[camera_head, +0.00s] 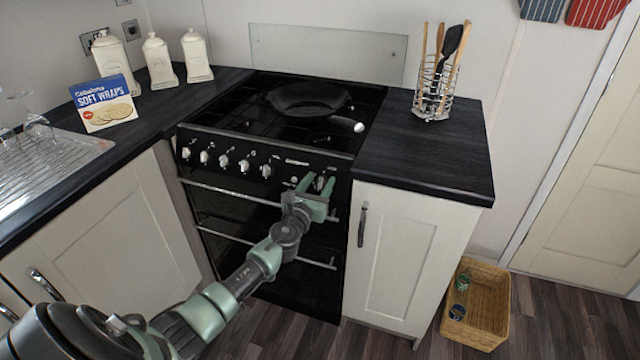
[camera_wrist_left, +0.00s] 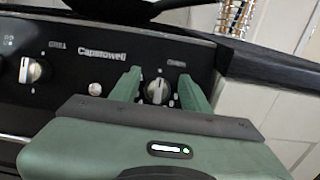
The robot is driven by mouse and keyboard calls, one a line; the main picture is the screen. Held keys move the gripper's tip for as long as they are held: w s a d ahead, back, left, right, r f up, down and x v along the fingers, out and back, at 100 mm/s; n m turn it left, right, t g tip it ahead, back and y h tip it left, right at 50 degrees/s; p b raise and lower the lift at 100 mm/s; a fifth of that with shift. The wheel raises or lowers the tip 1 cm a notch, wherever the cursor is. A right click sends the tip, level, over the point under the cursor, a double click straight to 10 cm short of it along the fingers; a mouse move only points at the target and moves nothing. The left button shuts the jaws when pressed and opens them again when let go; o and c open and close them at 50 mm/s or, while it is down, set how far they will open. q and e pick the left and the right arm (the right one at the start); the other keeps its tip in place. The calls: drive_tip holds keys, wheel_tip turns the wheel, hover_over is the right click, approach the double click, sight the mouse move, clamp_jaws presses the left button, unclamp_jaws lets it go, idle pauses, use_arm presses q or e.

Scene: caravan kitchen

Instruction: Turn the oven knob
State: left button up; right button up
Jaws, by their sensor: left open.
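The black oven (camera_head: 270,215) has a front panel with a row of silver-white knobs (camera_head: 244,166). My left gripper (camera_head: 318,184) is at the right end of that panel, open. In the left wrist view its two green fingers (camera_wrist_left: 160,88) stand on either side of the rightmost oven knob (camera_wrist_left: 157,91), with small gaps visible on both sides. Whether a finger touches the knob cannot be told. Another knob (camera_wrist_left: 30,70) shows farther left on the panel. My right gripper is not in view.
A black pan (camera_head: 308,98) sits on the hob, its handle pointing to the front right. A utensil rack (camera_head: 434,90) stands on the right worktop (camera_head: 430,160). A wicker basket (camera_head: 490,310) is on the floor. Oven door handles (camera_head: 235,193) run below the panel.

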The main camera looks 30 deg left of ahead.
use_arm(q)
drive_tip(key=shift+w, duration=0.15)
clamp_jaws()
drive_tip(key=shift+n, duration=0.4)
